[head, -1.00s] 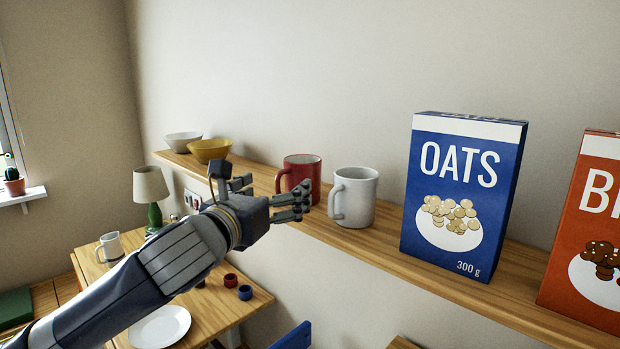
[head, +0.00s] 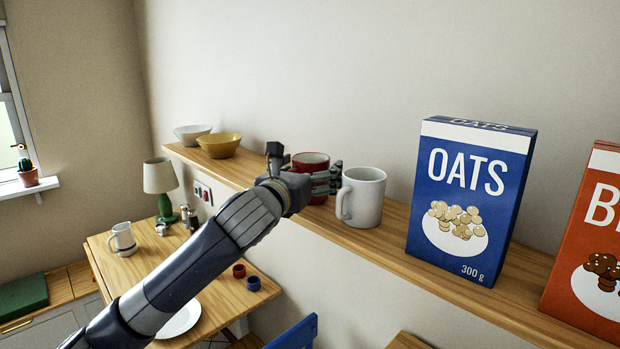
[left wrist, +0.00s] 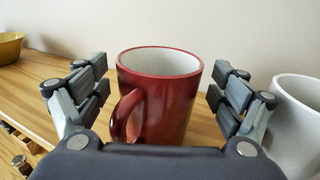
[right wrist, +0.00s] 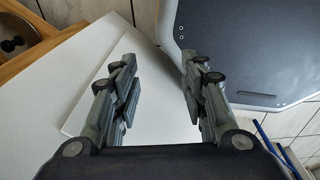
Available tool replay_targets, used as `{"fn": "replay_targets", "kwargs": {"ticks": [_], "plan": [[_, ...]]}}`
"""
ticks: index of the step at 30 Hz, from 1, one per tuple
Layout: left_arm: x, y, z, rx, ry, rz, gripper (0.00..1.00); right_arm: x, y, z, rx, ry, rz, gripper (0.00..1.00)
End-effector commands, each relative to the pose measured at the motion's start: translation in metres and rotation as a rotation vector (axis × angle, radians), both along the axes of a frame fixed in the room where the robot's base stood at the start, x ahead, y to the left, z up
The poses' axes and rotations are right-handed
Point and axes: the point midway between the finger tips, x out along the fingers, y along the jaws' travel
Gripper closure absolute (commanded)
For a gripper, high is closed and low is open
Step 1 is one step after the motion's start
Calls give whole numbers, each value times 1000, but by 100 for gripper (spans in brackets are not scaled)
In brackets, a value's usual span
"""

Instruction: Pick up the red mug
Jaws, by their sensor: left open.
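The red mug (head: 311,162) stands upright on the wooden wall shelf. In the head view my left gripper (head: 305,176) is in front of it and hides most of its body. In the left wrist view the red mug (left wrist: 160,95) stands between the two open fingers of my left gripper (left wrist: 158,92), with a gap on each side. Its handle points toward the palm, to the lower left. My right gripper (right wrist: 160,95) shows only in the right wrist view, with its fingers apart and nothing between them.
A white mug (head: 362,197) stands close to the right of my left gripper; it also shows in the left wrist view (left wrist: 297,120). An oats box (head: 468,195) and an orange box (head: 590,240) are farther right. A yellow bowl (head: 219,146) and a white bowl (head: 190,133) stand left on the shelf.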

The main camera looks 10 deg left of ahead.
Motion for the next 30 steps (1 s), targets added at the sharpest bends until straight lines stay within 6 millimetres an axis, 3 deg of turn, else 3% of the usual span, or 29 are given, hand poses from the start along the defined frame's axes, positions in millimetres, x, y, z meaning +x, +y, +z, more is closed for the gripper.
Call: {"fn": "replay_targets", "kwargs": {"ticks": [9, 16, 30], "plan": [[4, 0, 0, 1, 0, 0, 14, -4, 0, 0, -1, 8, 0, 60], [4, 0, -1, 1, 0, 0, 66, -8, -1, 0, -2, 14, 0, 60], [4, 0, 9, 1, -4, 1, 67, -8, -1, -1, -2, 14, 0, 60]]}}
